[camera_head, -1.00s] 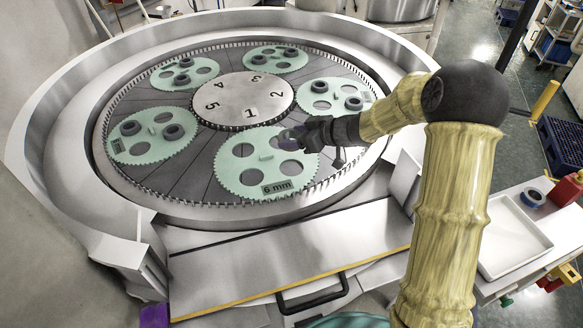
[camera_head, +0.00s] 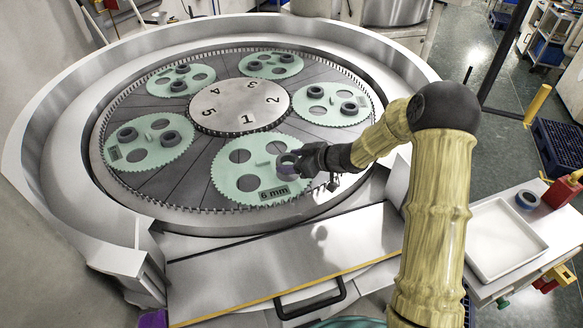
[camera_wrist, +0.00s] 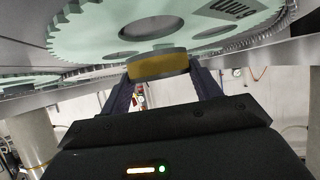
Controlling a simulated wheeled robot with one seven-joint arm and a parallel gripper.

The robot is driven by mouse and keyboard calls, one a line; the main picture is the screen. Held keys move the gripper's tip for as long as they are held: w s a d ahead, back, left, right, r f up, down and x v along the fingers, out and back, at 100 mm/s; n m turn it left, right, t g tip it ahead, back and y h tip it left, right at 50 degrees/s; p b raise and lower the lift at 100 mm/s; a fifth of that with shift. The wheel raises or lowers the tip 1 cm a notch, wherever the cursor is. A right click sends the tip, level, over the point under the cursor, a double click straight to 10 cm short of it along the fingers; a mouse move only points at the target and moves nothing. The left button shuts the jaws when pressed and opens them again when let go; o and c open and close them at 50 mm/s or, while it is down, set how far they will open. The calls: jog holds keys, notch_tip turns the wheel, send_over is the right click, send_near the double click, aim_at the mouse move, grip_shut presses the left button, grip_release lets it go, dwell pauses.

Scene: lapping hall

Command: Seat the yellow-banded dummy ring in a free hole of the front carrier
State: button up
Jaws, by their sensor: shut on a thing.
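The front carrier (camera_head: 226,180) is a pale green toothed disc marked "6 mm", lying at the near side of the round plate. Open holes show in its left and back parts. My gripper (camera_head: 292,161) is shut on the yellow-banded dummy ring (camera_wrist: 158,66), over the carrier's right side near its right-hand hole. In the wrist view the ring's yellow side sits between both fingers, close to the carrier's face. In the head view the ring (camera_head: 286,164) looks grey-purple and partly covers the hole. I cannot tell whether it touches the carrier or has entered the hole.
Several other green carriers holding dark rings lie around the numbered centre disc (camera_head: 240,101). A toothed rim and a raised metal wall (camera_head: 50,170) surround the plate.

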aim_at(292, 176)
jog(key=shift+f, duration=1.45)
jog(key=shift+f, duration=0.15)
jog(key=o, duration=1.3)
jog(key=b+v, duration=0.1)
jog(key=v, duration=1.1)
jog(key=shift+d+b, duration=0.15)
jog(key=shift+b, duration=0.25)
